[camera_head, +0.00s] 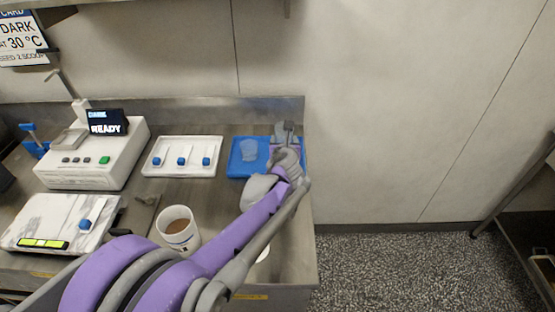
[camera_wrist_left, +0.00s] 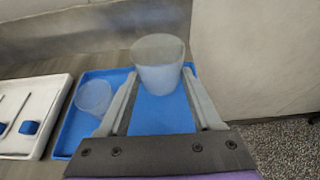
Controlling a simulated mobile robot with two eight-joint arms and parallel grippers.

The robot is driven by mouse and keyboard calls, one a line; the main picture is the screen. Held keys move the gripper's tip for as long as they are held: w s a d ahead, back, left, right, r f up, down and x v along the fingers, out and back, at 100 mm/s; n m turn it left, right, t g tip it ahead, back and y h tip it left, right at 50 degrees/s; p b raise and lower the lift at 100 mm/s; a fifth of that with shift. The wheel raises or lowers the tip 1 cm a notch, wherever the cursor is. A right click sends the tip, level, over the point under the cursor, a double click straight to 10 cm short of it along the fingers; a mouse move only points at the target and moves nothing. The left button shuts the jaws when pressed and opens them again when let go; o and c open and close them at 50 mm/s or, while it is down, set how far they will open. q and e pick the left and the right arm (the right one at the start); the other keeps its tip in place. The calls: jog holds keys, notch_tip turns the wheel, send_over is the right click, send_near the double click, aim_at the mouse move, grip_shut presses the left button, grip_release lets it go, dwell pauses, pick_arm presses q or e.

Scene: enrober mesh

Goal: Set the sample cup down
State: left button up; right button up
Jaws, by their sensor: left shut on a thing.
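My left gripper (camera_head: 286,132) is at the right part of the blue tray (camera_head: 236,170) at the back right of the bench. In the left wrist view it is shut on a translucent pale sample cup (camera_wrist_left: 158,65), upright between the fingertips. The cup is over the blue tray (camera_wrist_left: 70,128); I cannot tell whether its base touches it. My right gripper is not in view.
A white tray (camera_head: 160,171) with several blue-ended tools lies left of the blue tray. A white machine (camera_head: 105,165) reads "READY". A white mug of brown liquid (camera_head: 178,229) stands beside my arm. The bench's right edge is close to the blue tray.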

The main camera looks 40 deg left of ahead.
pick_arm(q)
notch_tip(320, 180, down, 7)
jog(key=shift+r+b, duration=0.1)
jog(key=shift+b, duration=0.3)
jog(key=shift+f, duration=0.25)
jog(key=o, duration=1.4)
jog(key=shift+r, duration=0.1)
jog(key=shift+r, duration=0.15)
jog(key=shift+s+d+r, duration=0.15)
jog(key=shift+d, duration=0.05)
jog(key=p+v, duration=0.1)
jog(key=v, duration=1)
jog(key=shift+s+d+r, duration=0.1)
jog(key=shift+s, duration=0.1)
